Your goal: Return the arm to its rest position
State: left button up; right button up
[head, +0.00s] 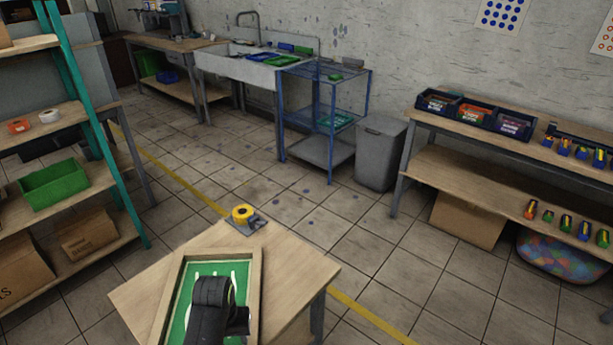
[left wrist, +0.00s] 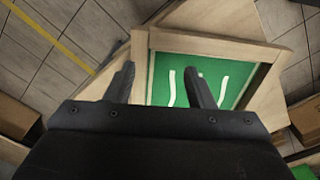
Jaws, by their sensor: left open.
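My left gripper shows at the bottom of the head view (head: 232,318), above a wood-framed green board (head: 205,269) with white marks. In the left wrist view its two fingers (left wrist: 160,85) stand apart with nothing between them. The green board (left wrist: 232,82) lies beyond the fingers there, and the right finger overlaps it. The gap between gripper and board is hard to judge. My right gripper is in neither view.
The board lies on a small wooden table (head: 290,270), with a yellow tape roll (head: 243,214) at its far edge. A shelf with a green bin (head: 54,184) stands left. A workbench (head: 455,180) with parts bins stands right.

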pick_arm(q)
jog(key=s+a+t+y, duration=0.1)
jog(key=s+a+t, duration=0.1)
jog(key=s+a, duration=0.9)
jog(key=s+a+r+t+y, duration=0.1)
jog(key=s+r, duration=0.2)
jog(key=s, duration=0.3)
jog(key=s+a+r, duration=0.1)
jog(key=s+r, duration=0.3)
jog(key=s, duration=0.2)
notch_tip(320, 180, down, 27)
jog(key=a+g, duration=0.1)
jog(key=s+d+f+g+h+b, duration=0.1)
jog(key=s+f, duration=1.3)
jog(key=f, duration=0.1)
jog(key=shift+s+f+b, duration=0.2)
jog(key=shift+f+b, duration=0.15)
jog(key=shift+f, duration=0.05)
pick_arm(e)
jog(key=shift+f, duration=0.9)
